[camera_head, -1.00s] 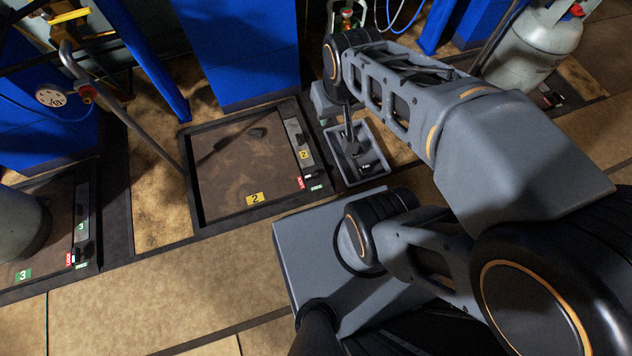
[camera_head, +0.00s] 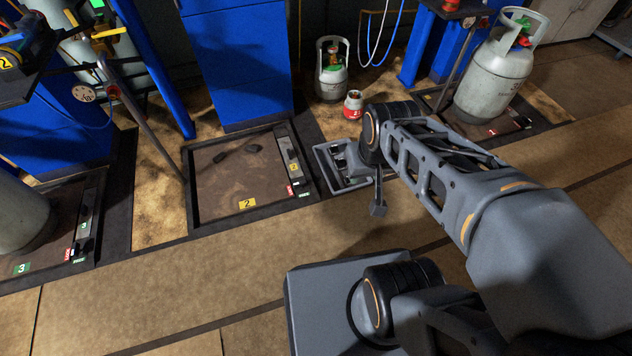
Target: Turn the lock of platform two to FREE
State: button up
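Platform two (camera_head: 225,180) is a dark framed floor plate with a yellow "2" label. Its lock strip (camera_head: 284,147) runs along the right side, with a small dark lock part at the near end. There a red label (camera_head: 290,191) and a green label (camera_head: 305,195) sit close together. The exact setting of the lock part is too small to tell. My gripper (camera_head: 378,208) points down, to the right of the strip and apart from it. Its wrist is partly hidden by my arm, and whether the fingers are open is unclear.
A large cylinder (camera_head: 492,80) is at right. Front floor is open.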

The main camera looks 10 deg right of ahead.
aim_at(302, 184)
jog(key=z, duration=0.7)
jog(key=i, duration=0.95)
jog(key=u, duration=1.6)
